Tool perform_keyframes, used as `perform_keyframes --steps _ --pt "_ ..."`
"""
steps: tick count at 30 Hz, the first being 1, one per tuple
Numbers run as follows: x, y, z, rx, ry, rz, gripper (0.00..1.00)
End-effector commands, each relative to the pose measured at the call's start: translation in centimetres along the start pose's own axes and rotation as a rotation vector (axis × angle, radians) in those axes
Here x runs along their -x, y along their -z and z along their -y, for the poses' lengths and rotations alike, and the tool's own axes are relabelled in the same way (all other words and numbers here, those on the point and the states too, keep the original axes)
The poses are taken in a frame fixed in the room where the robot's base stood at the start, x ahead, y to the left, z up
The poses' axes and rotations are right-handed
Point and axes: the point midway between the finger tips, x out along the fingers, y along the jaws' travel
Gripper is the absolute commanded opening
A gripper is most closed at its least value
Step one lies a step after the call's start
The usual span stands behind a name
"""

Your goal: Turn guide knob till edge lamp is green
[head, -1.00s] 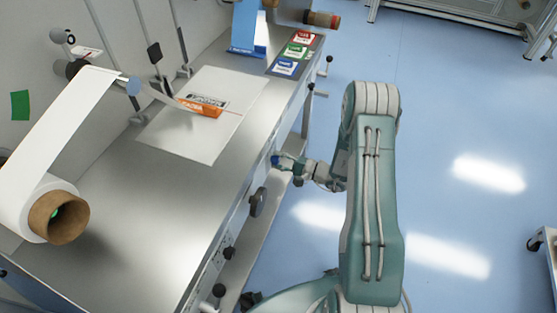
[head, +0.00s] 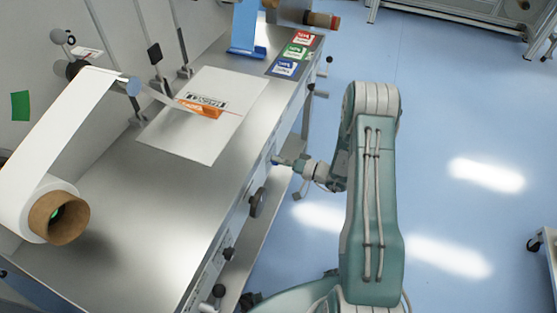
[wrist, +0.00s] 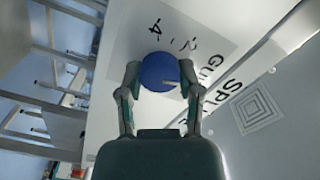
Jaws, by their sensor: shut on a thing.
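The blue round guide knob (wrist: 158,68) sits on a pale panel in the wrist view, with a light pointer mark on its face. Printed marks and partly cut-off lettering starting "GU" show beside it. My gripper (wrist: 160,77) has one finger on each side of the knob and is shut on it. In the head view, my gripper (head: 287,163) is at the front side of the steel machine table (head: 150,190), and the knob there is mostly hidden. I cannot make out the edge lamp in either view.
A white web roll (head: 35,215) on a brown core stands at the left. A printed sheet (head: 185,140) lies on the table. A black handwheel (head: 257,202) and black knobs (head: 229,254) line the front below my gripper.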

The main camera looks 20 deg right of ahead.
Motion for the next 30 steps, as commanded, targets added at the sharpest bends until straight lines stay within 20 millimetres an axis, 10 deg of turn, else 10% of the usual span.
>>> perform_keyframes --steps 30 --pt "0.07 -0.57 -0.31 0.265 -0.009 0.009 0.00"
